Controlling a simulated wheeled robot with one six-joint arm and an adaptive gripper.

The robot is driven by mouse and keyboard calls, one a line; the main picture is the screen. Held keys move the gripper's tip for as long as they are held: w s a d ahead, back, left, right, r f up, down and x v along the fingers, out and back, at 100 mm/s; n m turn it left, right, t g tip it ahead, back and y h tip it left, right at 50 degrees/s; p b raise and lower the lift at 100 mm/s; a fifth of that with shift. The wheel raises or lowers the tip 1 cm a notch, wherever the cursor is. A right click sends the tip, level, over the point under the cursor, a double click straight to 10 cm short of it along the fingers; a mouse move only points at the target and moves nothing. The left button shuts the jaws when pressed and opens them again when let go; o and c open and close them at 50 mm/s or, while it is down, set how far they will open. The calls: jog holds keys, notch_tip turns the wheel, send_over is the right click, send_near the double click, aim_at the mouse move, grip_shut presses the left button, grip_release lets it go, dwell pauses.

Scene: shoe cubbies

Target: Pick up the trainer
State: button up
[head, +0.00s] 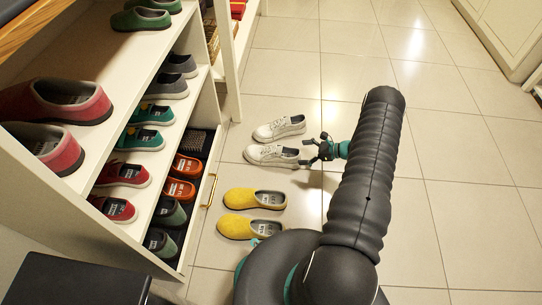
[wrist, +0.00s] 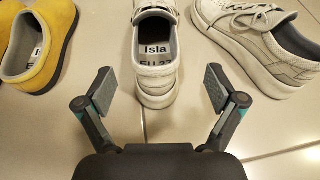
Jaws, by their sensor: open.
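Two off-white lace-up trainers stand side by side on the tiled floor in the head view, a farther one (head: 283,128) and a nearer one (head: 270,154). Both point left with their heels toward my arm. My gripper (head: 309,151) is open and empty, low at the heel of the nearer trainer. In the wrist view that trainer (wrist: 156,85) is in the middle, its heel between the open fingers (wrist: 160,86), with clear space on both sides. A label inside reads "Isla". The other trainer (wrist: 262,45) is to its right, outside the fingers.
A pair of yellow slip-ons (head: 238,228) stands nearer on the floor; one (wrist: 38,50) is left in the wrist view. A white shoe cubby (head: 130,60) with several coloured shoes fills the left. The tiled floor (head: 460,150) is clear on the right.

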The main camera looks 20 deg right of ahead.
aim_at(273, 153)
jog(key=shift+s+x, duration=0.15)
jog(key=shift+x, duration=1.5)
jog(key=shift+s+x, duration=0.15)
jog(key=shift+x, duration=1.5)
jog(key=shift+f, duration=0.2)
jog(key=c, duration=1.5)
jog(key=shift+r, duration=0.1)
